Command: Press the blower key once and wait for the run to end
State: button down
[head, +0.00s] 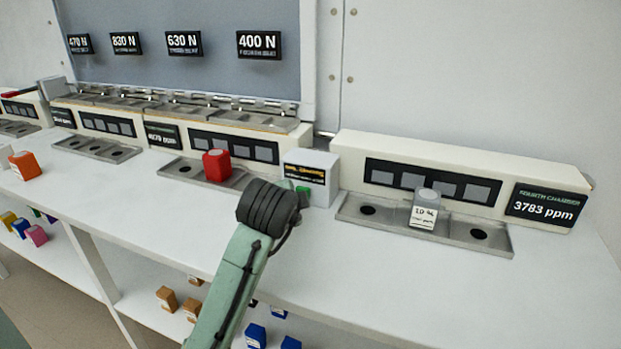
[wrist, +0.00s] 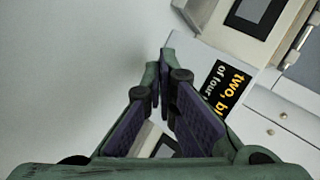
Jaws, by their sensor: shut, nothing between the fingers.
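A small white box (head: 320,178) with a black sign in yellow letters stands on the bench in the head view. It also shows in the wrist view (wrist: 208,52), turned, with its sign (wrist: 230,85) reading "two, bl…" and "of four". My gripper (wrist: 164,58) is shut and empty, its fingertips together close to the box's edge in the wrist view. I cannot tell whether they touch it. In the head view my wrist is in front of the box, and a small green patch shows at the box's front.
Right of the box, a cream panel (head: 350,150) reads 3783 ppm, with a grey-topped labelled block (head: 425,203) on its metal tray (head: 455,229). A red block (head: 216,165) sits on the tray to the left. An orange block (head: 25,166) lies farther left. The front bench is mostly clear.

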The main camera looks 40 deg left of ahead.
jog(key=shift+s+d+b, duration=0.2)
jog(key=shift+s+d, duration=0.05)
jog(key=shift+s, duration=0.7)
jog(key=shift+s+d+b, duration=0.2)
jog(key=shift+s, duration=0.8)
jog(key=shift+s+d+b, duration=0.2)
jog(key=shift+s+d, duration=0.05)
jog(key=shift+s, duration=0.7)
